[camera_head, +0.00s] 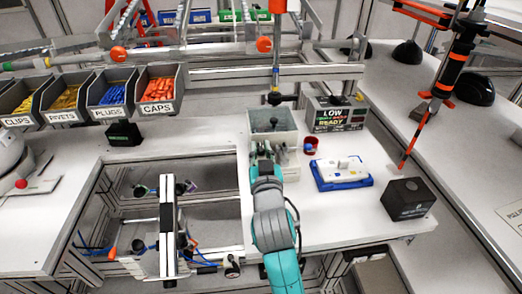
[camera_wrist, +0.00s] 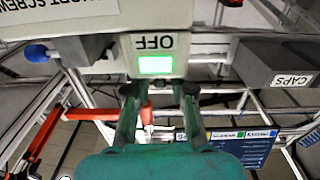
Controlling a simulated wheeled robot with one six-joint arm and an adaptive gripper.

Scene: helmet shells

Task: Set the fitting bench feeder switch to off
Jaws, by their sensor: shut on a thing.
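In the wrist view, a pale switch housing (camera_wrist: 172,22) shows an upside-down OFF label and a lit green window (camera_wrist: 156,65). I take it to be the feeder switch. My gripper (camera_wrist: 158,92) has its two fingers spread apart at the housing's lower edge, shut on a part of it. The held part itself is hardly visible between the fingertips. In the head view, my gripper (camera_head: 262,150) reaches the front of a grey box (camera_head: 285,138) on the bench, and my arm hides part of that front.
Parts bins (camera_head: 160,92) stand at the left. An orange-black pole (camera_head: 440,85) rises at the right.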

